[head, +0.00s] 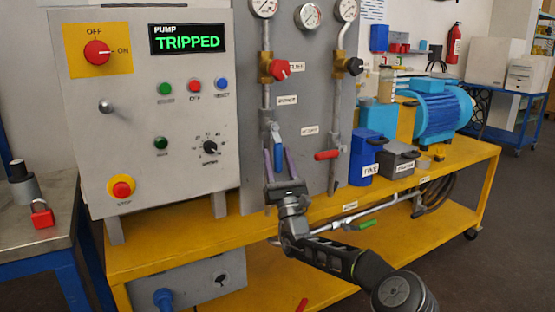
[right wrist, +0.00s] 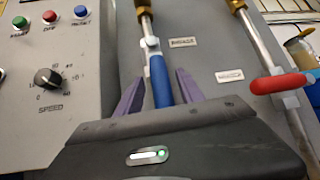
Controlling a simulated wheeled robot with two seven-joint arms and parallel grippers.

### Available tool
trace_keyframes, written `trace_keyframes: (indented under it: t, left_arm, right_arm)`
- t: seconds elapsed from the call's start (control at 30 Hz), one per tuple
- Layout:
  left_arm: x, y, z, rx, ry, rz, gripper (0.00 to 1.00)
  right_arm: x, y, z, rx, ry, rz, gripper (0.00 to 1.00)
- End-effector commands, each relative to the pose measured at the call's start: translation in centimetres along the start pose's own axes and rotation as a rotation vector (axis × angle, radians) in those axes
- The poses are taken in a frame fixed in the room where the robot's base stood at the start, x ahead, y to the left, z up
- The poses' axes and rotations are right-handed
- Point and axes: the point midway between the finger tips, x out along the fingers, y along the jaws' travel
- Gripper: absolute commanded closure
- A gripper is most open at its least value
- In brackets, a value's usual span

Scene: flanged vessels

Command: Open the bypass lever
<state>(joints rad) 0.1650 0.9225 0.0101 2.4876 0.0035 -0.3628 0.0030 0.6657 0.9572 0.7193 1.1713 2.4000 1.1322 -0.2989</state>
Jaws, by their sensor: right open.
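A blue lever (head: 277,140) sits on the left vertical pipe of the grey panel and points down, roughly along the pipe. In the right wrist view the blue lever (right wrist: 160,82) lies between my fingers. My right gripper (head: 278,154) is open, one purple finger on each side of it; I cannot tell if either touches it. A red lever (head: 326,155) on the right pipe lies crosswise. A green lever (head: 368,225) is on the low horizontal pipe. The small labels are too blurred to tell which lever is the bypass. My left gripper is out of view.
A grey control box (head: 150,130) with a "TRIPPED" display stands close left of my right gripper. Gauges (head: 307,15) and valve knobs (head: 280,69) are above. A blue container (head: 364,160) and blue motor (head: 440,112) stand right on the yellow bench (head: 470,155).

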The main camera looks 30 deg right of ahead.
Motion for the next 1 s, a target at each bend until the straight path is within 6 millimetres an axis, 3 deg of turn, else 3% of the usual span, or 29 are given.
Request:
trace_keyframes:
  t: [0.27, 0.7, 1.0]
  left_arm:
    - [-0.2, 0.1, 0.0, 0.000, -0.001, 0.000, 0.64]
    - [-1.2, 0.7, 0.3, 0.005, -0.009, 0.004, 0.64]
    - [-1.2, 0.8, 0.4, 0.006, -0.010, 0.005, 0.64]
  right_arm:
    - [-1.0, 0.0, 0.0, 0.000, 0.002, 0.001, 0.55]
    - [-7.3, 0.0, 0.0, 0.001, 0.002, 0.000, 0.55]
    - [-7.8, 0.0, 0.0, 0.000, 0.000, 0.000, 0.55]
